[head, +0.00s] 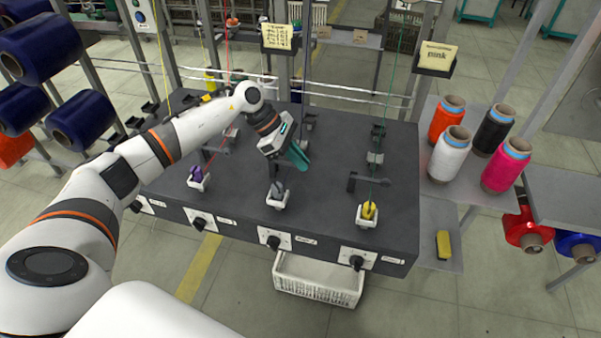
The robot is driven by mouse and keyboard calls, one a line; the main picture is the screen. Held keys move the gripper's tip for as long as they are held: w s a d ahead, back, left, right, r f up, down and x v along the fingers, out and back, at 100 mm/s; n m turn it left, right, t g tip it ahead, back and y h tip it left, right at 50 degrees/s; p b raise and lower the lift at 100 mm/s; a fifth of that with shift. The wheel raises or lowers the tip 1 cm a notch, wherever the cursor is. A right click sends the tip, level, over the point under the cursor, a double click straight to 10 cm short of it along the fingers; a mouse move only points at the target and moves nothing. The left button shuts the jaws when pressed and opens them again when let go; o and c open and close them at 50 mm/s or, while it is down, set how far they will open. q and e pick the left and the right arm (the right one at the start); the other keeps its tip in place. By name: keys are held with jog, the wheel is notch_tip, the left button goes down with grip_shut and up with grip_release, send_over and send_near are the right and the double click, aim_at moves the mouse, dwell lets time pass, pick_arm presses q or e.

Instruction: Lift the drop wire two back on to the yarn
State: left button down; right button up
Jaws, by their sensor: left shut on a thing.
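My left gripper (298,157), with teal fingers, reaches down over the middle winding position of the dark table (330,220). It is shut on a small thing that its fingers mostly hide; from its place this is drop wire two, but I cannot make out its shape. Below the gripper, a grey bobbin (278,189) sits in the white holder of the middle position. I cannot make out the middle yarn beside the fingers. A dark guide (308,120) stands just behind the gripper. My right gripper is not in view.
A purple bobbin (197,173) stands left and a yellow bobbin (369,210) right, with a green yarn (391,88) above it. Black knobs line the front face. Coloured yarn cones (451,152) stand on the right shelf. A white crate (318,280) lies below.

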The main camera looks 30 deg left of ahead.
aim_at(291, 164)
pick_arm(q)
jog(key=r+h+b, duration=0.1)
jog(key=h+b, duration=0.1)
jog(key=b, duration=0.2)
jog(key=a+t+h+b, duration=0.1)
jog(key=h+b, duration=0.1)
jog(key=b, duration=0.2)
jog(key=shift+s+a+r, duration=0.15)
jog(key=shift+a+r, duration=0.1)
jog(key=shift+r, duration=0.1)
jog(key=shift+a+r+h+b, duration=0.2)
jog(key=shift+r+h+b, duration=0.4)
jog(key=shift+b, duration=0.45)
jog(key=c, duration=1.5)
grip_release()
jog(key=shift+s, duration=0.1)
jog(key=v, duration=1.2)
jog(key=shift+b, duration=0.35)
